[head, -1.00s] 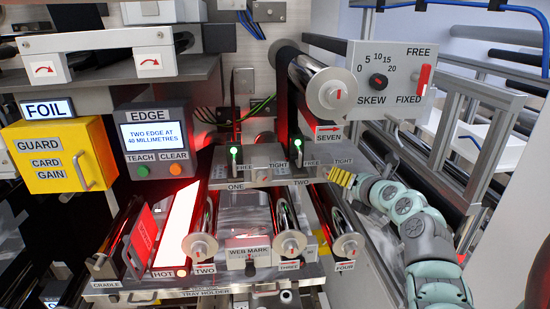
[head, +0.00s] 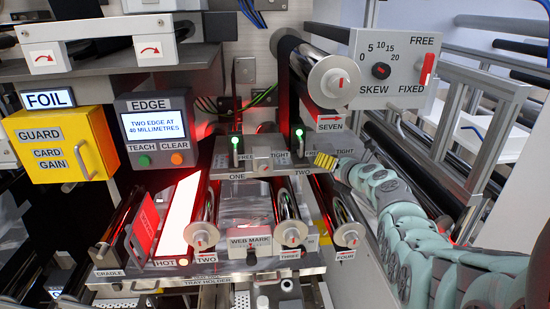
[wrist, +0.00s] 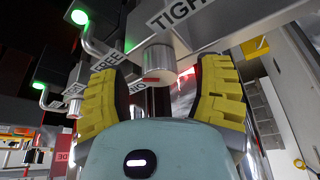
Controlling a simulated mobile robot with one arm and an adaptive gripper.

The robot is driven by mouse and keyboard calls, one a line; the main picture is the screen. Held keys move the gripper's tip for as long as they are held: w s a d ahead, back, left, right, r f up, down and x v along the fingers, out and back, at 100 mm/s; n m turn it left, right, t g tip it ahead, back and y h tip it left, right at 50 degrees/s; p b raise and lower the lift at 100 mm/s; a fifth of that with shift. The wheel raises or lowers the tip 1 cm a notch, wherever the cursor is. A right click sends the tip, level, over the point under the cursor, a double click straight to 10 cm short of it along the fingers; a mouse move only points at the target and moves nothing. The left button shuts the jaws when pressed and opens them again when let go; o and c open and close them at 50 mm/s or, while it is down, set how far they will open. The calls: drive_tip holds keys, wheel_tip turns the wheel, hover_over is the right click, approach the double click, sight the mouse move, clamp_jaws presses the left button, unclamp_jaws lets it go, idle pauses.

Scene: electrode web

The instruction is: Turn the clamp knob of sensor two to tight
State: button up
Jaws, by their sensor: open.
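The sensor two clamp knob (wrist: 158,62) is a short silver cylinder with a red mark at its lower left, on the FREE side. In the wrist view it stands between the yellow ribbed fingers of my gripper (wrist: 162,95), with gaps on both sides. My gripper is open. The FREE label is left of the knob and TIGHT is above right. In the head view my gripper (head: 325,161) is at the right end of the sensor bracket and hides the sensor two knob. Sensor two's green light (head: 299,133) is lit above its bracket.
Sensor one's green light (head: 236,141) and its clamp knob (head: 262,163) are to the left on the same bracket. Roller seven (head: 333,82) and the skew panel (head: 400,68) are above my gripper. Rollers and the web mark block (head: 250,245) lie below.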

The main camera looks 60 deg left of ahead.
drive_tip(key=shift+w+a+f, duration=0.15)
drive_tip(key=shift+a+f, duration=0.05)
drive_tip(key=shift+a, duration=0.25)
drive_tip(key=shift+c, duration=0.2)
clamp_jaws()
idle(0.4)
